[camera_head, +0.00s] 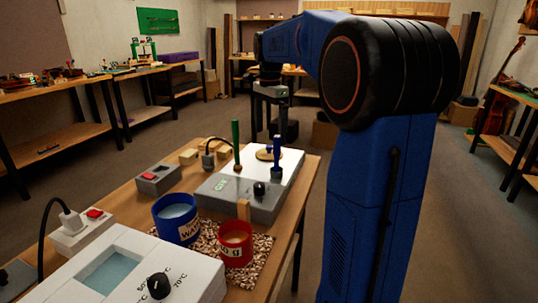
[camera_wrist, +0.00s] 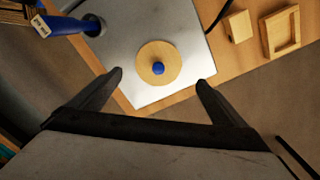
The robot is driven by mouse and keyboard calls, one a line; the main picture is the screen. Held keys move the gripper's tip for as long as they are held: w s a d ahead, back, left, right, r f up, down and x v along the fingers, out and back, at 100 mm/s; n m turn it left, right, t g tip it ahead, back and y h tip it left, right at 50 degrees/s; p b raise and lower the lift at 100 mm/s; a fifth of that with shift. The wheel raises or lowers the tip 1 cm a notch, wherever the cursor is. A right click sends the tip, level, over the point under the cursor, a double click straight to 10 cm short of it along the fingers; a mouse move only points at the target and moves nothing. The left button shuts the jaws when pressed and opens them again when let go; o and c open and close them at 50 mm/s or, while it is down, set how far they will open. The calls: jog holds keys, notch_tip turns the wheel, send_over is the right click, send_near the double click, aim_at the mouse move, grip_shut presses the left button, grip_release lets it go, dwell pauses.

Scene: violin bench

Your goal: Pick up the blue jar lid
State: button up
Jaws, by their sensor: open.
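The blue jar lid (camera_wrist: 158,64) is a round, flat wooden disc with a small blue knob on top. It lies on the pale metal plate of a grey bench device, near the plate's edge. In the head view the lid (camera_head: 263,155) shows behind a blue-handled tool. My gripper (camera_wrist: 160,78) is open and empty, with its fingertips either side of the lid and apart from it. In the head view my gripper (camera_head: 271,112) hangs above and beyond the lid. The blue jar (camera_head: 177,220) stands open at the front of the bench.
The blue-handled tool (camera_head: 277,160) and a green-handled tool (camera_head: 236,145) stand upright on the device (camera_head: 240,200). A red jar (camera_head: 236,243) stands beside the blue jar. Wooden blocks (camera_wrist: 240,27) and a wooden tray (camera_wrist: 264,36) lie beyond the plate. The bench edge is close to the lid.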

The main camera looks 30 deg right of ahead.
aim_at(269, 146)
jog(key=shift+s+a+f, duration=0.1)
jog(key=shift+a+f, duration=0.05)
jog(key=shift+f, duration=1.3)
jog(key=shift+s+a+f, duration=0.1)
jog(key=shift+f, duration=1.35)
jog(key=c, duration=1.1)
